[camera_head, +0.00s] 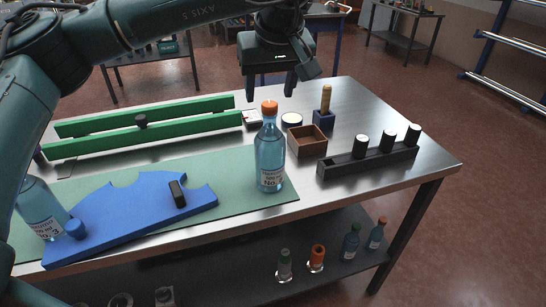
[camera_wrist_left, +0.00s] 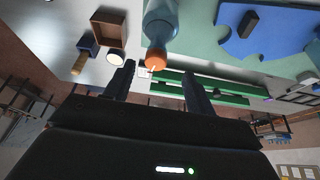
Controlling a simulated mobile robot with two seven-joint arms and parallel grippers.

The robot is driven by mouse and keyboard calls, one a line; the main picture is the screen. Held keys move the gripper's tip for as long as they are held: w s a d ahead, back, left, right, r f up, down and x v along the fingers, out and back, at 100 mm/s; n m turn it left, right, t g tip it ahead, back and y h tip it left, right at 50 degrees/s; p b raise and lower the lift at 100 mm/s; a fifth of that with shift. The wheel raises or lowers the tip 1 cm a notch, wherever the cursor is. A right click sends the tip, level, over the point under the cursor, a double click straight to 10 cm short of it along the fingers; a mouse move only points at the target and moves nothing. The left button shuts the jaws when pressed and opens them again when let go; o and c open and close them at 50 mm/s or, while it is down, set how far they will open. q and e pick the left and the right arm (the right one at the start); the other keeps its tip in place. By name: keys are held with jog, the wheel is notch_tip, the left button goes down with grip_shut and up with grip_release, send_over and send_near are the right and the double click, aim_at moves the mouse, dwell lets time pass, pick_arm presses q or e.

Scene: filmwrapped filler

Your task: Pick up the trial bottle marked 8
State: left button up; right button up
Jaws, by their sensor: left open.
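A clear blue bottle with an orange cap (camera_head: 270,150) stands upright on the right end of the green mat (camera_head: 240,205). Its label shows "No." but I cannot read the number. It also shows in the left wrist view (camera_wrist_left: 160,25). A second blue bottle (camera_head: 40,210) with a blue cap leans at the far left by the blue cutout board, its label seeming to read "No. 3"; my arm partly covers it. My left gripper (camera_head: 270,88) is open and empty, pointing down, and appears above and behind the orange-capped bottle, touching nothing. The right gripper is out of view.
A blue cutout board (camera_head: 130,215) with a dark block lies on the mat. Green rails (camera_head: 150,130) run behind. Right of the bottle are a wooden box (camera_head: 306,142), a blue holder with a wooden peg (camera_head: 324,118) and a black rack (camera_head: 370,160). Several bottles stand on the lower shelf (camera_head: 330,240).

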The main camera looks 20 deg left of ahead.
aim_at(269, 116)
pick_arm(q)
jog(key=x, duration=0.4)
jog(key=p+x, duration=0.1)
jog(key=x, duration=0.3)
jog(key=shift+w+d+f, duration=0.15)
jog(key=shift+w+f, duration=0.05)
jog(key=shift+f, duration=0.1)
jog(key=shift+c, duration=0.3)
grip_shut()
